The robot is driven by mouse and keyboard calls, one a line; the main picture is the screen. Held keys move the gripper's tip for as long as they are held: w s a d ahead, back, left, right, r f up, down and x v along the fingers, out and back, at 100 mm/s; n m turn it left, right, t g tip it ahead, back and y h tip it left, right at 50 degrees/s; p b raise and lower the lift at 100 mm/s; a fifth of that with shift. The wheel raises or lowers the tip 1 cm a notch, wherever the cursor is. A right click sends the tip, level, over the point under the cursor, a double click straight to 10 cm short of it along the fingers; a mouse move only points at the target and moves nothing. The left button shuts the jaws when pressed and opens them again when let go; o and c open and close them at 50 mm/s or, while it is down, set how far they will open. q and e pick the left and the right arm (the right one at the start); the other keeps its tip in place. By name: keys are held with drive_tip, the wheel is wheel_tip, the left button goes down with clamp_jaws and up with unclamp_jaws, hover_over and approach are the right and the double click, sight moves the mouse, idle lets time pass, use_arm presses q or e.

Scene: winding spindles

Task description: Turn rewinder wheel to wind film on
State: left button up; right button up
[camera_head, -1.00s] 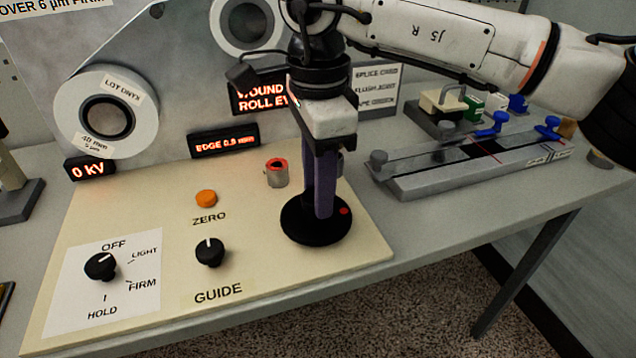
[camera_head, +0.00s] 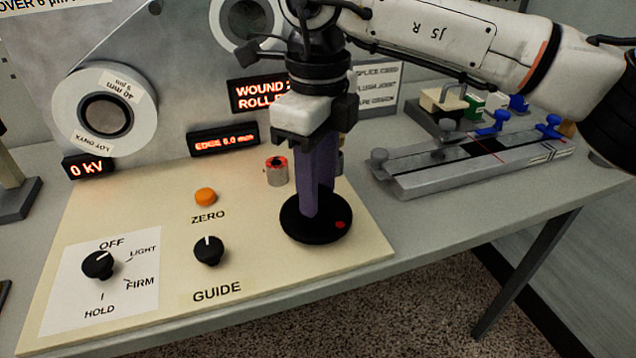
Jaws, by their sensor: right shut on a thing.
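The rewinder wheel (camera_head: 296,226) is a black disc with a red dot, lying flat at the right end of the cream panel. My right gripper (camera_head: 317,204) points down onto the wheel from above, its purple fingers shut on the wheel's middle. The fingers hide the part they grip. The film roll (camera_head: 146,110), a white reel with a dark core, is on the upright grey plate at left. Its "40 mm" label is at the top and its "LOT ONYX" label at the bottom. My left gripper is not in view.
The cream panel (camera_head: 150,205) carries an orange ZERO button (camera_head: 205,196), a GUIDE knob (camera_head: 208,250), a mode knob (camera_head: 98,264) pointing near OFF and a small red-topped cylinder (camera_head: 276,171). A metal splicing rail (camera_head: 470,165) stands at right.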

drive_tip(key=m, duration=0.5)
drive_tip(key=shift+m+b, duration=0.3)
drive_tip(key=shift+b, duration=0.1)
drive_tip(key=m, duration=0.4)
drive_tip(key=shift+a+m+b, duration=0.1)
drive_tip(key=shift+m+b, duration=0.3)
drive_tip(key=o, duration=1.1)
drive_tip(key=shift+c, duration=0.2)
wheel_tip(320, 180, up, 10)
drive_tip(key=p, duration=0.1)
drive_tip(key=shift+r, duration=0.2)
